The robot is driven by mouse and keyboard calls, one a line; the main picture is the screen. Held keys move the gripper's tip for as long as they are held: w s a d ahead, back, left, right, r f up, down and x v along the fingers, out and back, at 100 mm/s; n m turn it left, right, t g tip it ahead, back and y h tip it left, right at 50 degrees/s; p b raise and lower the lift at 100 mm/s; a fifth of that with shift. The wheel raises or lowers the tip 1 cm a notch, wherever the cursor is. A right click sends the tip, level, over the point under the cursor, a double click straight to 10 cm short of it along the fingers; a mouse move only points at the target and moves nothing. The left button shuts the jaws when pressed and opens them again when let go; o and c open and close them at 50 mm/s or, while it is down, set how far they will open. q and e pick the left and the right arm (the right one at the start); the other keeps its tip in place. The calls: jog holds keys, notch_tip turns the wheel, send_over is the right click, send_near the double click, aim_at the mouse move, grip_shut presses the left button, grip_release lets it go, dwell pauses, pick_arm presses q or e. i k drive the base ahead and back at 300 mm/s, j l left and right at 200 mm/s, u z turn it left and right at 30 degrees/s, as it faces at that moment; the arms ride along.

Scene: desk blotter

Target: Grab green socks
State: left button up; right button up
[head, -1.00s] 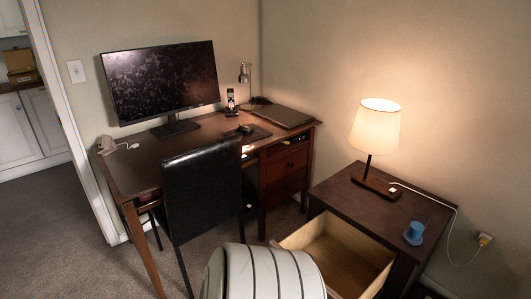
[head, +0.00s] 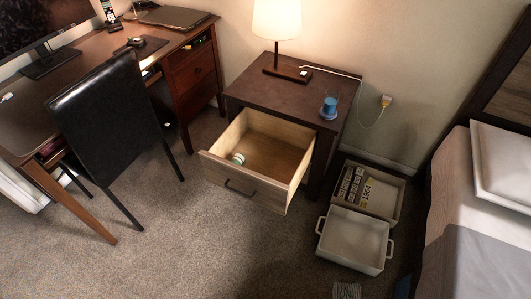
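A small pale green and white roll (head: 238,158) lies in the open drawer (head: 262,150) of the brown nightstand, near the drawer's left front inside corner. It looks like rolled socks, but it is too small to be sure. The rest of the drawer floor is bare. Neither of my grippers is in view.
A lamp (head: 277,22) and a blue cup (head: 329,108) stand on the nightstand (head: 290,85). Two bins (head: 355,240) sit on the floor to its right, beside the bed (head: 470,220). A black chair (head: 100,110) and desk (head: 170,50) are left. Carpet before the drawer is clear.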

aim_at(239, 158)
jog(key=u, duration=0.4)
jog(key=i+j, duration=0.85)
